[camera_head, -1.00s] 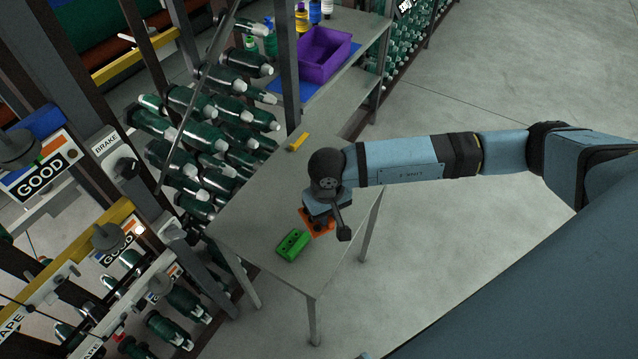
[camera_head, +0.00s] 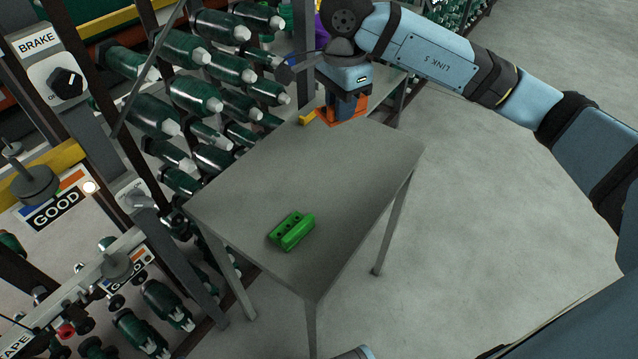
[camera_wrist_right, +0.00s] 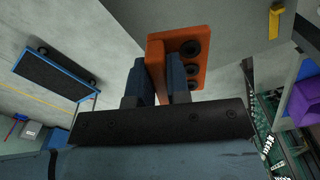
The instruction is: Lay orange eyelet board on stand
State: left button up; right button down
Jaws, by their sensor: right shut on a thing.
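My right gripper (camera_head: 347,104) is shut on the orange eyelet board (camera_head: 329,117) and holds it over the far end of the grey table (camera_head: 290,190). In the right wrist view the two fingers (camera_wrist_right: 166,82) pinch an upright orange part of the board, and its flat face with black eyelets (camera_wrist_right: 201,50) sticks out to the right. I cannot tell whether the board touches the table. A green block with dark holes (camera_head: 292,231) lies on the near part of the table. No separate stand can be made out. My left gripper is not in view.
A yellow piece (camera_head: 307,118) lies at the table's far left edge, close to the board. Racks of green bobbins (camera_head: 187,95) crowd the table's left side. A purple bin (camera_wrist_right: 302,101) shows at the right wrist view's edge. The middle of the table is clear.

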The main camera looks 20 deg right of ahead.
jog(key=b, duration=0.1)
send_over(336, 191)
notch_tip(336, 191, down, 15)
jog(key=shift+r, duration=0.1)
notch_tip(336, 191, down, 4)
jog(key=shift+f+b, duration=0.25)
jog(key=shift+b, duration=0.2)
jog(key=shift+f, duration=0.2)
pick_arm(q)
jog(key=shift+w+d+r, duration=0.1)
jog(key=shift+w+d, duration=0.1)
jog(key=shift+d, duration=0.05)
pick_arm(e)
jog(key=shift+f, duration=0.2)
jog(key=c, duration=1.1)
grip_release()
jog(key=shift+r, duration=0.1)
jog(key=shift+r, duration=0.1)
